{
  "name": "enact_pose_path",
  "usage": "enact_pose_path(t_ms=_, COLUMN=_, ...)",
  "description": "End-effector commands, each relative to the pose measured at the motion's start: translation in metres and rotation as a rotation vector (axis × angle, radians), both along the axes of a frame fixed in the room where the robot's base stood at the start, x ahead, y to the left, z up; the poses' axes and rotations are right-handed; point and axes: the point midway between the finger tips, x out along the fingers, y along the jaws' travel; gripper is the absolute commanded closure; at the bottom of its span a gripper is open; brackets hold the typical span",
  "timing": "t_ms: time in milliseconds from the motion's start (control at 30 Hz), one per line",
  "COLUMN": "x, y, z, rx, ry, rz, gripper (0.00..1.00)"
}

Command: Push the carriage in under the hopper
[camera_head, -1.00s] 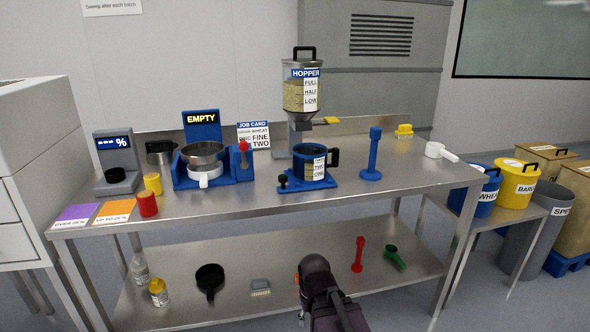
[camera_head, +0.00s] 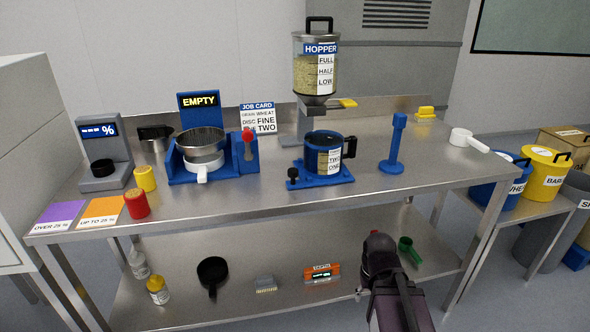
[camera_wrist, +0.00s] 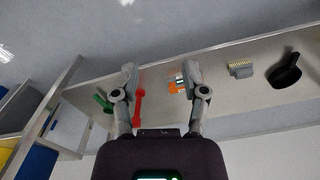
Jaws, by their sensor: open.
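The blue carriage (camera_head: 343,176) sits on the steel bench, in front of the hopper stand. A dark blue cup (camera_head: 323,153) with a black handle and a label stands upright on it. A black knob (camera_head: 293,174) is at the carriage's left front. The clear hopper (camera_head: 317,72), partly filled with grain, hangs above and behind the cup; the cup appears forward of its outlet. My gripper (camera_wrist: 160,80) is open and empty in the wrist view, with the lower shelf beyond its fingers. In the head view my arm is low, in front of the bench, and the fingertips are not clear.
A blue post (camera_head: 393,148) stands right of the carriage. A blue sieve unit (camera_head: 215,165) stands left, with bare bench between. A yellow-handled slide (camera_head: 348,103) is under the hopper. The bench's front edge is between my arm and the carriage. The lower shelf holds an orange device (camera_head: 322,273).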

Motion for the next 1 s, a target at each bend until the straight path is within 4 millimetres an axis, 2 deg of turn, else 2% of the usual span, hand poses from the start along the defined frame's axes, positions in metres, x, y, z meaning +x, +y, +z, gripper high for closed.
enact_pose_path(t_ms=200, x=0.0, y=0.0, z=0.0, rx=0.0, ry=0.0, rz=0.0, gripper=0.43)
enact_pose_path(t_ms=300, x=0.0, y=0.0, z=0.001, rx=0.0, ry=0.0, rz=0.001, gripper=0.19)
enact_pose_path(t_ms=467, x=0.005, y=0.002, z=0.008, rx=0.0, ry=0.0, rz=0.016, gripper=0.19)
enact_pose_path(t_ms=667, x=0.023, y=0.011, z=0.032, rx=0.0, ry=0.0, rz=0.071, gripper=0.19)
enact_pose_path(t_ms=767, x=0.035, y=0.013, z=0.049, rx=0.0, ry=0.0, rz=0.109, gripper=0.19)
enact_pose_path(t_ms=1000, x=0.071, y=0.035, z=0.096, rx=0.0, ry=0.0, rz=0.239, gripper=0.19)
